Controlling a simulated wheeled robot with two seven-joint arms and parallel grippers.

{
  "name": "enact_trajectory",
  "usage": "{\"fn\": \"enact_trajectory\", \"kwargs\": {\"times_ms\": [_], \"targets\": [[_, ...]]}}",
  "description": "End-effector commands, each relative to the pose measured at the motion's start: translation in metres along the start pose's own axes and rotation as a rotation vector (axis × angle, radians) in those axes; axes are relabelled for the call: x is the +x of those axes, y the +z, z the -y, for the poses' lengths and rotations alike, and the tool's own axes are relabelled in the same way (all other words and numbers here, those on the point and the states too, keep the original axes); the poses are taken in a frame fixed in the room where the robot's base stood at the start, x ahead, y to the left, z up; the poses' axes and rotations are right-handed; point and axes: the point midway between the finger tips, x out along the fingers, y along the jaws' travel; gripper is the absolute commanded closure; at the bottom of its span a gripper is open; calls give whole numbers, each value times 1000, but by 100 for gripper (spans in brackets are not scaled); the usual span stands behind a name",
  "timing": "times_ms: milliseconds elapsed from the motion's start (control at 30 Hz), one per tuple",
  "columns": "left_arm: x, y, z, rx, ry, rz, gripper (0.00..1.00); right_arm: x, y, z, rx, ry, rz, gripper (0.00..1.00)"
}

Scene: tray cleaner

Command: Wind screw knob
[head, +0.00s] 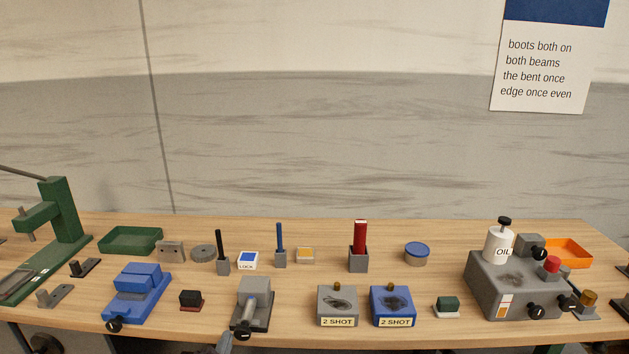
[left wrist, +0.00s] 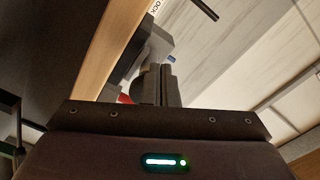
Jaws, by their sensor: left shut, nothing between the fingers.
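A grey screw block (head: 254,292) stands on a dark base near the front edge of the table. A pale screw shaft points out of its front, with a dark knob (head: 241,334) low at its front end. My left gripper (head: 226,341) shows only as a small tip at the bottom edge, just left of this knob; I cannot tell whether it touches. In the left wrist view its fingers (left wrist: 158,85) are shut, with a grey block behind them. A blue vise (head: 137,290) also has a black knob (head: 114,325) at its front. My right gripper is not in view.
A small black block on a red base (head: 190,300) stands left of the grey block. Grey (head: 337,303) and blue (head: 392,303) "2 SHOT" pads stand to the right. A grey oil unit (head: 500,285) with black knobs is farther right. Upright-handled tools stand behind.

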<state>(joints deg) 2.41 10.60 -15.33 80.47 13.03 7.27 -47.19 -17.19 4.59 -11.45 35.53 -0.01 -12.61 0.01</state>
Motion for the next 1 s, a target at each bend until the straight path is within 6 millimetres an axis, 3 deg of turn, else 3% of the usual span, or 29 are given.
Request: {"fn": "enact_trajectory", "kwargs": {"times_ms": [1000], "targets": [[0,-8,-4,-2,1,-4,100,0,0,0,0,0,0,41]]}}
